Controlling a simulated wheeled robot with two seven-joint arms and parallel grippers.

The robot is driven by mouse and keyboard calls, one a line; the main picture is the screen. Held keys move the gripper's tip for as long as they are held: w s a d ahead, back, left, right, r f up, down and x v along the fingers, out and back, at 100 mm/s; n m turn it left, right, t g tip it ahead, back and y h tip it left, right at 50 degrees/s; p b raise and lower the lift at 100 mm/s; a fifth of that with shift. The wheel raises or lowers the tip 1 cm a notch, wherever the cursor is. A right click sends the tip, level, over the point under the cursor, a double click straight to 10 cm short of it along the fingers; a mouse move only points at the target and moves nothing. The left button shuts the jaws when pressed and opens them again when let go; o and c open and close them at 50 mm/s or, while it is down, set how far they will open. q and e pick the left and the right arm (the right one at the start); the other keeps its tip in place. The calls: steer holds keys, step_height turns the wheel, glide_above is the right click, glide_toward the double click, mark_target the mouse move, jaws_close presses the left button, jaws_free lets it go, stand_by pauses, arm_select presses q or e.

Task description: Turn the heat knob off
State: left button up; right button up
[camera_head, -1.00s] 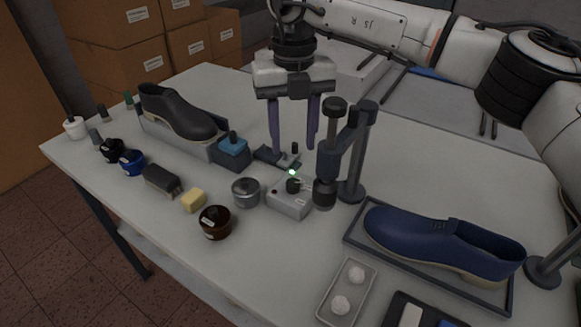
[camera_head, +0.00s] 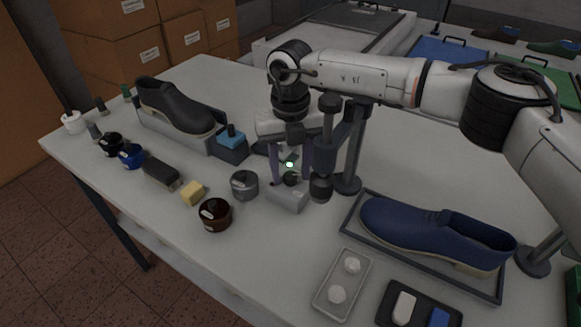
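The heat knob (camera_head: 290,179) is a small dark knob on top of a light grey control box (camera_head: 287,199) near the table's middle. A green light (camera_head: 289,165) glows just behind the knob. My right gripper (camera_head: 291,173) points down over the box. Its two fingers are apart, one on each side of the knob in the picture. I cannot tell whether they touch it. My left gripper is not in view.
A dark post with a hanging cylindrical head (camera_head: 321,188) stands close to the right of the box. A grey tin (camera_head: 244,185) and brown jar (camera_head: 215,214) lie left. A blue shoe (camera_head: 430,232) sits on a tray at right, a black shoe (camera_head: 176,105) behind left.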

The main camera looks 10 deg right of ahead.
steer(key=c, duration=0.9)
steer(key=shift+n, duration=0.3)
steer(key=shift+n+b, duration=0.75)
steer(key=shift+n, duration=0.25)
steer(key=n+b, duration=0.1)
steer(key=n, duration=0.1)
steer(key=shift+n, duration=0.3)
steer(key=n+b, duration=0.1)
steer(key=n, duration=0.2)
steer(key=shift+r+n+b, duration=0.1)
steer(key=shift+n+b, duration=0.2)
steer(key=shift+n, duration=1.5)
